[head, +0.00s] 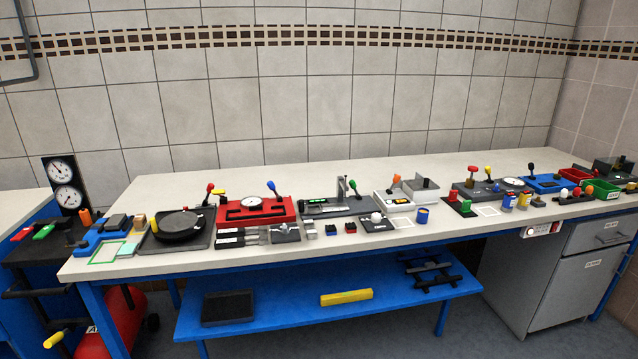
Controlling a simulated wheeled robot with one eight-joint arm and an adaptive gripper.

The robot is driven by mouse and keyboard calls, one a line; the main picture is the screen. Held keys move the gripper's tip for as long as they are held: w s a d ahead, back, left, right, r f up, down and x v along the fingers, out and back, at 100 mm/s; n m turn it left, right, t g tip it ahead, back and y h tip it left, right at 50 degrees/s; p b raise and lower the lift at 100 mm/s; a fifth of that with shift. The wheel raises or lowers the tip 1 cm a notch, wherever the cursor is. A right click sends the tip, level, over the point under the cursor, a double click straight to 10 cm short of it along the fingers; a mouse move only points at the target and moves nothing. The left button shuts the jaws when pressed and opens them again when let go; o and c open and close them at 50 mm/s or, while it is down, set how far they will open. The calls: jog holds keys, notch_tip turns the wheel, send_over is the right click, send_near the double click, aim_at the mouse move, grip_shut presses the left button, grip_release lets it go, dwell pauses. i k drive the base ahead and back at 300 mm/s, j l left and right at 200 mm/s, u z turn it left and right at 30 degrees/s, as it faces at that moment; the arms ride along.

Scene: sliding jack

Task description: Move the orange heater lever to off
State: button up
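A lever with an orange knob (396,178) stands up from a small white device (392,204) right of the middle of the bench. Another orange upright handle (86,216) shows at the far left, beside a blue fixture. I cannot tell from labels which of these belongs to the heater; they are too small to read. The off side of either lever is also not readable. My gripper is not in view.
A long white bench (240,264) holds a black round plate (180,225), a red box with a dial (255,216) and several other levered devices. Black-knobbed, red and blue levers stand close together. The bench's back strip is clear. A grey cabinet (575,282) stands under the right end.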

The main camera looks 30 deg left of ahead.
aim_at(397, 177)
jog(key=i+l+u, duration=0.2)
jog(key=l+u, duration=0.3)
jog(key=i+l+u, duration=0.1)
jog(key=l+u, duration=0.35)
jog(key=l, duration=0.25)
jog(key=l+u, duration=0.5)
jog(key=l, duration=0.1)
